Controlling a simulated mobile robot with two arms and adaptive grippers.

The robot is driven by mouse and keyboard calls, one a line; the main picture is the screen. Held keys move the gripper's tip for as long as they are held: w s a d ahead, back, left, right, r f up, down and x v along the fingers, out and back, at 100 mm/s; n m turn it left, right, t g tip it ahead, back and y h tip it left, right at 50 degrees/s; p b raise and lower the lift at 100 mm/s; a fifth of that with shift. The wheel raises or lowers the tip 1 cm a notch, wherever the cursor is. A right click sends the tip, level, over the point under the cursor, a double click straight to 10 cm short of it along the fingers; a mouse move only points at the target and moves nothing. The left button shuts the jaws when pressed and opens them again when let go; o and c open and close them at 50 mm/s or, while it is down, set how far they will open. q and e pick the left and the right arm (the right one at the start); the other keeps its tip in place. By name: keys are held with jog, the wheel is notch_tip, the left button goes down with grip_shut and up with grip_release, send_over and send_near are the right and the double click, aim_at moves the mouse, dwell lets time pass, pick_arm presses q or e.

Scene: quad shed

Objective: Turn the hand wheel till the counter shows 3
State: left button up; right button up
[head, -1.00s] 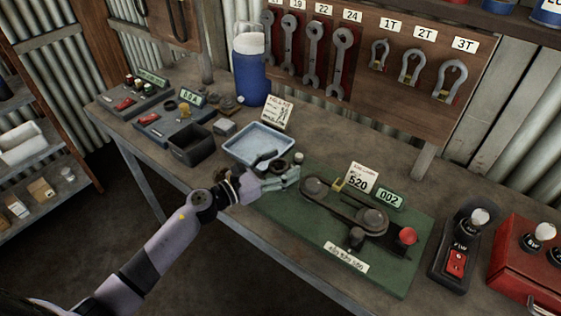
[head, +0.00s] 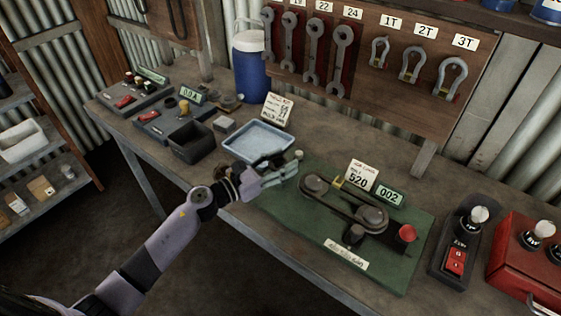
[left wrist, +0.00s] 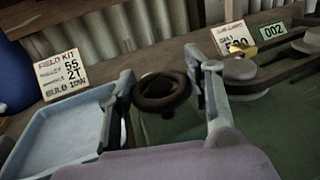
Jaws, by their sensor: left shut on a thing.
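The dark round hand wheel (left wrist: 162,92) stands at the left end of the green board (head: 385,275). In the left wrist view it sits between the two fingers of my left gripper (left wrist: 165,98), which is shut on it. In the head view my left gripper (head: 283,168) is at the board's left end and hides most of the wheel; a small light knob (head: 299,155) shows just beyond the fingers. The green counter (head: 390,197) reads 002, and it also shows in the left wrist view (left wrist: 273,31). My right gripper is not in view.
A pale blue tray (head: 258,152) lies close behind my left gripper. A belt drive with pulleys (head: 345,205) and a red knob (head: 407,233) sits on the board. A card (head: 360,176) reads 520. Right of the board stands a switch box (head: 456,262).

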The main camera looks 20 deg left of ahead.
pick_arm(q)
jog(key=n+t+y+p, duration=0.2)
jog(key=n+y+p, duration=0.1)
jog(key=y, duration=0.1)
jog(key=shift+r, duration=0.2)
jog(key=n+t+y+p, duration=0.1)
jog(key=n+y, duration=0.1)
jog(key=y, duration=0.2)
jog(key=shift+f+n, duration=0.1)
jog(key=shift+n, duration=0.3)
jog(key=n+y, duration=0.2)
jog(key=y, duration=0.1)
jog(key=shift+f+t+y, duration=0.1)
jog(key=shift+t+y, duration=0.2)
jog(key=shift+y, duration=0.1)
jog(key=shift+a+n+y, duration=0.1)
jog(key=shift+n+y, duration=0.8)
jog(key=shift+y, duration=0.3)
jog(key=shift+y, duration=0.3)
jog(key=o, duration=1.2)
